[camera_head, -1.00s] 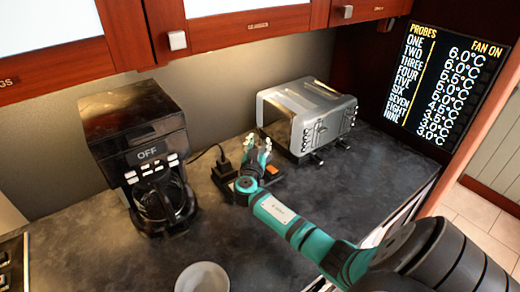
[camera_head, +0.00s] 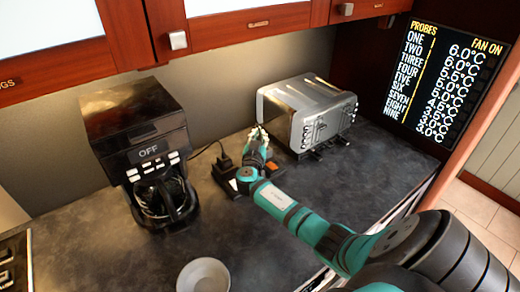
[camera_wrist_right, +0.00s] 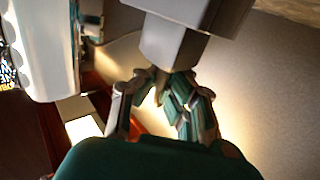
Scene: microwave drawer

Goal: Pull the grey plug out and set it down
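My right gripper (camera_head: 258,141) is over the dark power strip (camera_head: 231,184), between the coffee maker and the toaster. In the right wrist view its fingers (camera_wrist_right: 160,88) are drawn together at the end of a grey block, which looks like the grey plug (camera_wrist_right: 172,44). The fingertips look shut on it, but the contact is partly hidden. The plug cannot be made out in the head view behind the fingers. My left gripper is not in view.
A black plug (camera_head: 224,161) with a cord stands at the strip's left end. The coffee maker (camera_head: 135,125) is to the left, the silver toaster (camera_head: 305,110) close on the right. A grey bowl (camera_head: 203,276) stands in front. The counter (camera_head: 110,250) is clear around it.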

